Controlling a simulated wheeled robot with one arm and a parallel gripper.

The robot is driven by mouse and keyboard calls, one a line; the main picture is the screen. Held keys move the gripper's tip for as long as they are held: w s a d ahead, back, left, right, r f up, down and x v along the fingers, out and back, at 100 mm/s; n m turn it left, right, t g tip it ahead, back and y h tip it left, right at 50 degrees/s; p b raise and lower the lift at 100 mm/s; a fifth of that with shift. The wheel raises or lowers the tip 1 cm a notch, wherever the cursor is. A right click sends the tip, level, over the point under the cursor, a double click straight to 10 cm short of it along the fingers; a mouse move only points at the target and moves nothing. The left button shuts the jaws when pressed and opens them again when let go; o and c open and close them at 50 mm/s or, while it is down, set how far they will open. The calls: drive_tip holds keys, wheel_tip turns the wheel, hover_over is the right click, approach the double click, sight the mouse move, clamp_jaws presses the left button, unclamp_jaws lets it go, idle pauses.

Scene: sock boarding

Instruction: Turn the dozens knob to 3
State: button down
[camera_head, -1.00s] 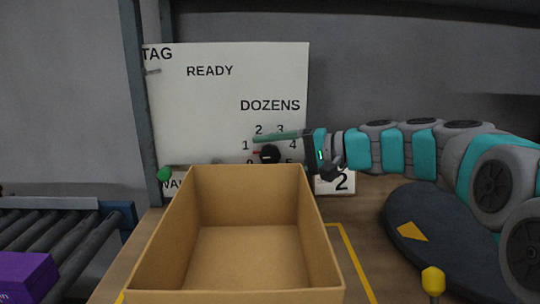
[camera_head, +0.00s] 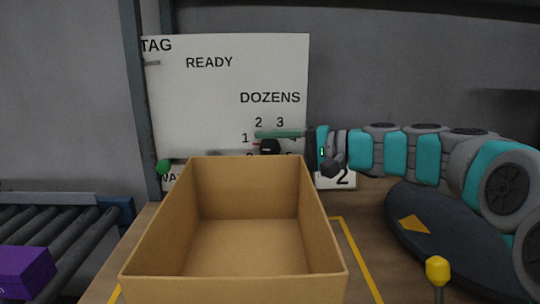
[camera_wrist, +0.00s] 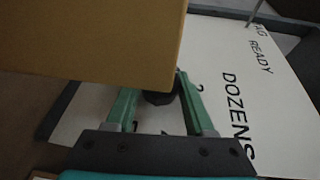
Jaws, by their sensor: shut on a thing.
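The dozens knob (camera_head: 270,147) is a dark round knob low on the white board (camera_head: 225,95), under the word DOZENS. The figures 1, 2 and 3 show around it; others are hidden or cut off. A small reddish mark shows at its left side, toward the 1. My gripper (camera_head: 258,137) reaches in from the right, its green finger lying level across the top of the knob. In the wrist view, my gripper's two green fingers (camera_wrist: 157,88) stand on either side of the dark knob (camera_wrist: 158,98), shut on it. The box hides part of the fingertips there.
An open cardboard box (camera_head: 321,225) stands in front of the board, just below the knob, and fills much of the wrist view. A roller conveyor (camera_head: 75,245) with a purple box (camera_head: 22,270) is at left. A yellow knob (camera_head: 438,268) stands at front right.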

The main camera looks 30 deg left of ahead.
drive_tip(key=shift+f+y+b, duration=0.15)
drive_tip(key=shift+y+b, duration=0.45)
drive_tip(key=shift+b, duration=0.05)
drive_tip(key=shift+m+b, duration=0.3)
drive_tip(key=shift+m, duration=0.1)
drive_tip(key=shift+c, duration=1.3)
unclamp_jaws()
drive_tip(key=d, duration=0.7)
drive_tip(key=shift+w+d, duration=0.4)
drive_tip(key=shift+w, duration=0.05)
